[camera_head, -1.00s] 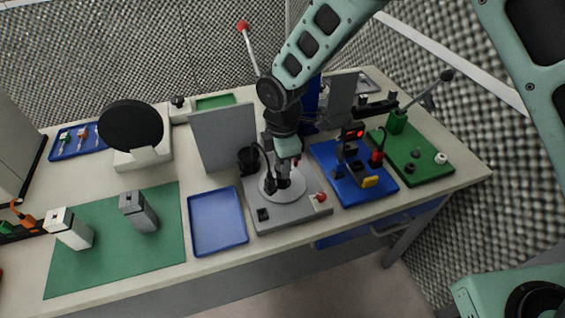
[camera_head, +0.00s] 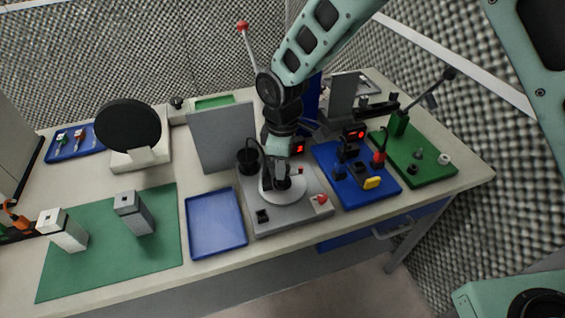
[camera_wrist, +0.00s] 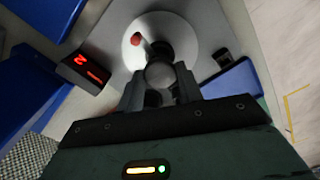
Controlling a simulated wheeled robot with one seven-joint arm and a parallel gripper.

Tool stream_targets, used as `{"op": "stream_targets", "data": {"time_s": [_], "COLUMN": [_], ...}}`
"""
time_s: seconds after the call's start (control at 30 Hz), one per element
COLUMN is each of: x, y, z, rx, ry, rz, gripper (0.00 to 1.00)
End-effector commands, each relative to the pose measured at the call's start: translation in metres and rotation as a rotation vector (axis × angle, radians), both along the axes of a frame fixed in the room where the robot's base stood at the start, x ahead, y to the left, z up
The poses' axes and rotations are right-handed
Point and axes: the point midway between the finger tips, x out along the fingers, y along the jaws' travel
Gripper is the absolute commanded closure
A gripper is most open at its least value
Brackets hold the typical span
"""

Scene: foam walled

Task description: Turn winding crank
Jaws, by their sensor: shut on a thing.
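The winding unit is a grey base (camera_head: 290,218) with a white round disc (camera_head: 297,192) on top. In the wrist view the disc (camera_wrist: 187,38) has a dark hub (camera_wrist: 178,42) and a red-tipped peg (camera_wrist: 136,39). My gripper (camera_head: 277,187) is low over the left part of the disc. In the wrist view my gripper (camera_wrist: 160,88) is shut on a round grey crank knob (camera_wrist: 159,74) beside the hub. The crank arm below the knob is mostly hidden. A display with red digits (camera_wrist: 82,67) stands beside the disc.
A blue tray (camera_head: 216,252) lies left of the unit, with an upright grey panel (camera_head: 221,138) behind. A blue board (camera_head: 350,196) with a display and a green board (camera_head: 432,174) with a lever crowd the right. A black cup (camera_head: 247,161) is close behind my gripper.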

Motion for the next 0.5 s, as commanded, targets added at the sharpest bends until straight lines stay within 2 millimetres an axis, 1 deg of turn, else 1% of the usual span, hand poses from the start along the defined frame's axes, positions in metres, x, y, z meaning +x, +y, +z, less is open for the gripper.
{"op": "stream_targets", "data": {"time_s": [0.5], "x": [0.0008], "y": [0.0014], "z": [0.0007], "rx": [0.003], "ry": [-0.003], "rz": [-0.257], "gripper": [0.87]}}
